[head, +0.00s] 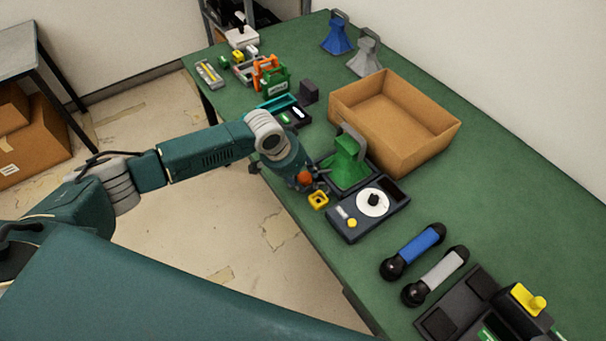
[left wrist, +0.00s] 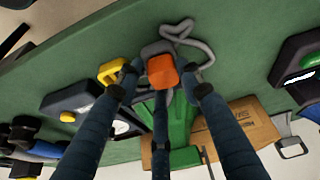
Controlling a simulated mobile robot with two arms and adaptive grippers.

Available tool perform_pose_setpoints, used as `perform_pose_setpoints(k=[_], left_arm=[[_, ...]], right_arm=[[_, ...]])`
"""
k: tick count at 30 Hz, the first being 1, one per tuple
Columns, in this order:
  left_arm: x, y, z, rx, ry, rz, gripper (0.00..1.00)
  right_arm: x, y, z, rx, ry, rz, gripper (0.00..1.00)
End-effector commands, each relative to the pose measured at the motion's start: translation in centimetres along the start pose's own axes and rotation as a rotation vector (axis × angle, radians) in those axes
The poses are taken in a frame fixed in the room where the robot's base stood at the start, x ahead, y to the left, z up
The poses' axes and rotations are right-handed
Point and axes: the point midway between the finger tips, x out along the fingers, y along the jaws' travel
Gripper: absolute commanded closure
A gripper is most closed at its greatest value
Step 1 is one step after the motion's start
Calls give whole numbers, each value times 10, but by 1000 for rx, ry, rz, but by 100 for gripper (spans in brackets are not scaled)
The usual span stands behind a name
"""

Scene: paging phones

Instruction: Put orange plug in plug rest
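The orange plug (head: 304,178) is at the fingertips of my left gripper (head: 308,182), near the table's left edge. In the left wrist view the plug (left wrist: 162,71) has an orange end and a grey body, with a grey cable curling behind it. The three dark fingers of my left gripper (left wrist: 160,76) close around its sides. A small yellow holder with an opening (head: 318,199), which looks like the plug rest, stands just beside the gripper. It also shows left of the plug in the left wrist view (left wrist: 110,71). My right gripper is not in view.
A green horn-shaped piece (head: 347,165) and a dark dial unit (head: 350,233) stand close by. An open cardboard box (head: 438,139) lies behind them. Blue (head: 421,243) and grey (head: 444,269) handsets lie to the right. Green table (head: 500,214) is bare beyond the handsets.

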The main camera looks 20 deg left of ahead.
Motion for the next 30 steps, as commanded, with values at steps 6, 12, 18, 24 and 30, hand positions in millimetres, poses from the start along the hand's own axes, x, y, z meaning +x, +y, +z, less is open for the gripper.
perform_pose_setpoints(k=[6, 12, 18, 24, 30], left_arm=[[-1, 0, -2, 0, 3, 0, 46], [-4, 0, -3, 1, 3, -1, 46], [-29, -1, -4, 1, 6, -1, 46], [-74, -1, -3, 2, 6, -2, 46], [-109, -1, -4, 0, 6, -2, 46]], right_arm=[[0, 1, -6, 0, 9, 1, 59], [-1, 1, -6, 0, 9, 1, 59], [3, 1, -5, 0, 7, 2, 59], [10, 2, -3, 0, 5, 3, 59], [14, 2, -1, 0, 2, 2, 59]])
